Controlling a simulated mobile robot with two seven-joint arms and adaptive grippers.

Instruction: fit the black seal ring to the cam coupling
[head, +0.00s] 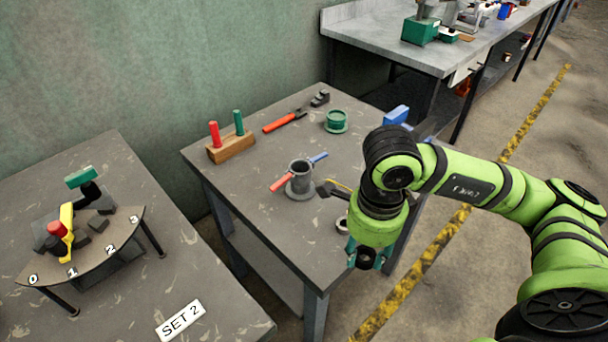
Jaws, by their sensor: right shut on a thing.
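The cam coupling (299,187) stands upright on the middle table, a grey open-topped cup with a flanged base. One red and one blue lever arm stick out from its sides. My right gripper (367,258) points down past the table's right edge, to the right of and nearer than the coupling. It is shut on a small black ring (365,260), apparently the black seal ring, partly hidden between the fingers. My left gripper is not in view.
A pale ring (342,225) lies near the table's right edge, beside a dark tool with a yellow part (335,189). A numbered stand (90,258) occupies the left table.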

